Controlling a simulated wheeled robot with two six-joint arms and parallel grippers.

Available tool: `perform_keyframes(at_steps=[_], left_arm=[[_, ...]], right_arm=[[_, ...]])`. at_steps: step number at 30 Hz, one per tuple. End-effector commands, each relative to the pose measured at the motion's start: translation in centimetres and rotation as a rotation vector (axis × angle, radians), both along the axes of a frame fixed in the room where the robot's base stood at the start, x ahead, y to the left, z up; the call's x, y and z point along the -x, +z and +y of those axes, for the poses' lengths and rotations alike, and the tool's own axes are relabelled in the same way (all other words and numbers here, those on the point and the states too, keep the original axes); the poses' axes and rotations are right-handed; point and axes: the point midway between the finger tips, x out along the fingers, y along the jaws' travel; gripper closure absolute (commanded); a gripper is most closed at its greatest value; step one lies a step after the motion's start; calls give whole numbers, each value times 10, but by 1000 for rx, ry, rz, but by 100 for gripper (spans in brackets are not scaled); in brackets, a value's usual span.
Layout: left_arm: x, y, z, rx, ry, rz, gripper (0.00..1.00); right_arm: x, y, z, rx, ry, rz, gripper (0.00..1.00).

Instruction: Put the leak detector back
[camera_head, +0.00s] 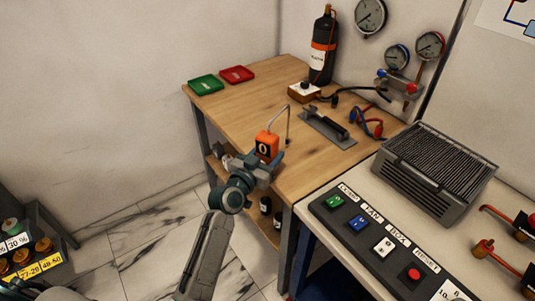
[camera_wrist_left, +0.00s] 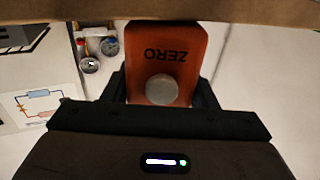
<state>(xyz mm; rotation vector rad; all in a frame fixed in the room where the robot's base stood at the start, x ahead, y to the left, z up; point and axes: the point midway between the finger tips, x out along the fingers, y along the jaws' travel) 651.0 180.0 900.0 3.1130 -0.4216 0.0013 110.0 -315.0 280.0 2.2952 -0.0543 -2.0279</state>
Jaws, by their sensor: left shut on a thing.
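The leak detector (camera_head: 267,146) is an orange box with a dark display reading 0 and a thin bent probe rising from it. My left gripper (camera_head: 262,165) is shut on it at the front edge of the wooden bench (camera_head: 235,100). In the left wrist view the orange body (camera_wrist_left: 165,55) sits between the two fingers, with upside-down ZERO lettering and a round pale button. The finger contact is partly hidden in the head view. A grey tray with a dark raised piece (camera_head: 327,128) lies on the bench, right of the detector. My right gripper is not in view.
A green tray (camera_head: 206,84) and a red tray (camera_head: 237,74) lie at the bench's back left. A button panel (camera_head: 385,245) and grey finned unit (camera_head: 435,170) fill the right.

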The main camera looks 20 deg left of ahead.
Motion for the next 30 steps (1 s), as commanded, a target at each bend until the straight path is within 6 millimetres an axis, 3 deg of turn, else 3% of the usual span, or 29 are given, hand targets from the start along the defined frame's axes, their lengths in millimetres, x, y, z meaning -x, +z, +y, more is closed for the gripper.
perform_keyframes(at_steps=[3,4,7,20,25,27,30], left_arm=[[0,-1,0,0,0,-3,86],[0,-1,0,-1,0,-1,44],[0,-1,0,-1,0,-1,26],[3,1,1,-1,0,-1,26],[37,-1,11,-3,1,-2,26],[53,-1,15,-3,1,-2,26],[74,-1,21,-4,1,-1,26]], right_arm=[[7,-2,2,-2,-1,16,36],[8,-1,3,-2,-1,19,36],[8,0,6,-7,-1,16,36],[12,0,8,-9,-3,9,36],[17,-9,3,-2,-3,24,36],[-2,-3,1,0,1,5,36],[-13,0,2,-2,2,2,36]])
